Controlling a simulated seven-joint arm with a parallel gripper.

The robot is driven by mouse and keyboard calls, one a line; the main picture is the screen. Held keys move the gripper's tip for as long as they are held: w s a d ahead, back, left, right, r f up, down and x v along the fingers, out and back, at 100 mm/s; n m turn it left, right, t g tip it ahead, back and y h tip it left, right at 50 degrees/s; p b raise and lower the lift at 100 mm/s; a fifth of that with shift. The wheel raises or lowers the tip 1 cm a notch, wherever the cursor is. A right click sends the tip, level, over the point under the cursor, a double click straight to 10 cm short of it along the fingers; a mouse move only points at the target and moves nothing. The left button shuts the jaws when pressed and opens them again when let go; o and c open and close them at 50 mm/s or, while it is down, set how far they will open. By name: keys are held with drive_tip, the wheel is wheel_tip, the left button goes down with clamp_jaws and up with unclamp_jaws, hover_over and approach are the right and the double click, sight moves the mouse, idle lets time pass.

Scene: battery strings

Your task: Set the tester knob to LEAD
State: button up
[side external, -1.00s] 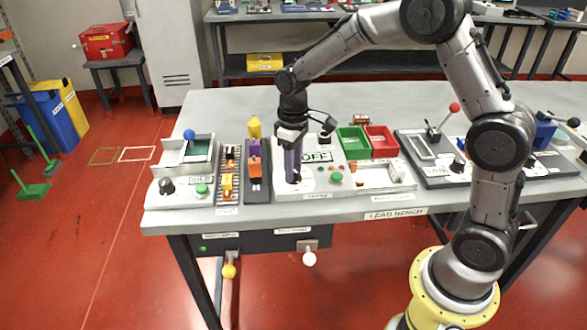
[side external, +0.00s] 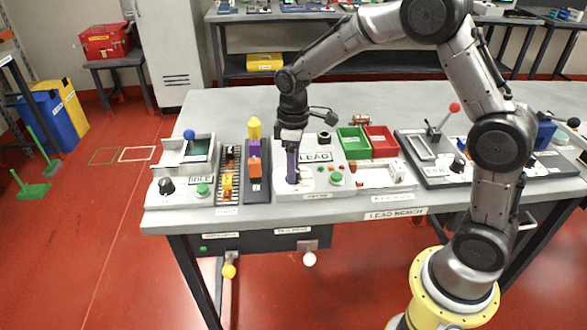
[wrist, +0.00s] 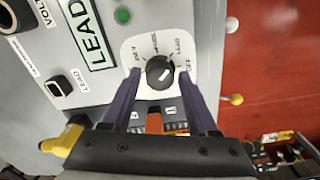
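The tester (side external: 283,192) is a light grey box near the bench's front edge. Its display (side external: 316,156) reads LEAD, and this display also shows in the wrist view (wrist: 90,36). The tester knob (wrist: 160,73) is black and round, on a white dial with several printed labels, LEAD and OFF among them on its right side. My gripper (side external: 293,181) points down over the dial. In the wrist view its two purple fingers (wrist: 161,76) stand on either side of the knob, open, with a visible gap at each side. The side view hides the knob behind the fingers.
Left of the tester stand a rack of coloured blocks (side external: 254,188) and a station with a blue ball lever (side external: 189,135). Green (side external: 352,142) and red (side external: 381,141) bins stand right of it. The bench's back is clear.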

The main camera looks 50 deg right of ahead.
sight(297, 172)
drive_tip(key=shift+o, duration=0.2)
drive_tip(key=shift+r, duration=1.7)
drive_tip(key=s+r+t, duration=0.4)
drive_tip(key=s+r, duration=0.5)
drive_tip(key=r, duration=0.5)
drive_tip(key=s+f+m+t, duration=0.1)
drive_tip(key=s+f+m, duration=0.2)
drive_tip(key=s, duration=1.3)
drive_tip(key=m, duration=0.3)
drive_tip(key=shift+a+t, duration=0.3)
drive_tip(key=shift+a, duration=0.1)
